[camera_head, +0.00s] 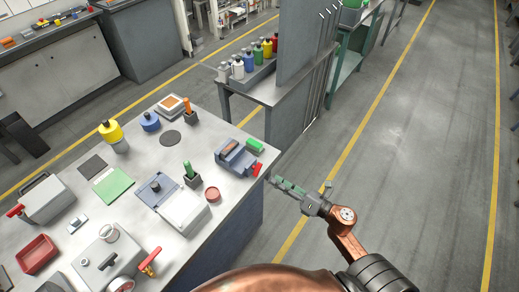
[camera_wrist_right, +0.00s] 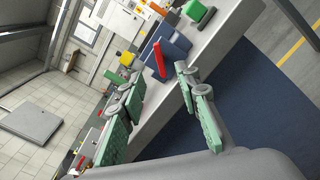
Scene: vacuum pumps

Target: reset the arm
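My right gripper (camera_head: 280,184) is beside the right edge of the workbench (camera_head: 222,225), over the aisle side, with its green fingers pointing left toward the bench. In the right wrist view the two fingers of the right gripper (camera_wrist_right: 162,78) stand apart with nothing between them. The blue-grey vise (camera_head: 236,158) with a red handle (camera_head: 257,169) is on the bench near the fingertips. The red handle also shows in the right wrist view (camera_wrist_right: 159,60), beyond the gap between the fingers. My left gripper is not in view.
Behind stands a second table with several coloured bottles (camera_head: 249,61) and a grey panel (camera_head: 305,40). The aisle floor (camera_head: 400,150) at right is clear.

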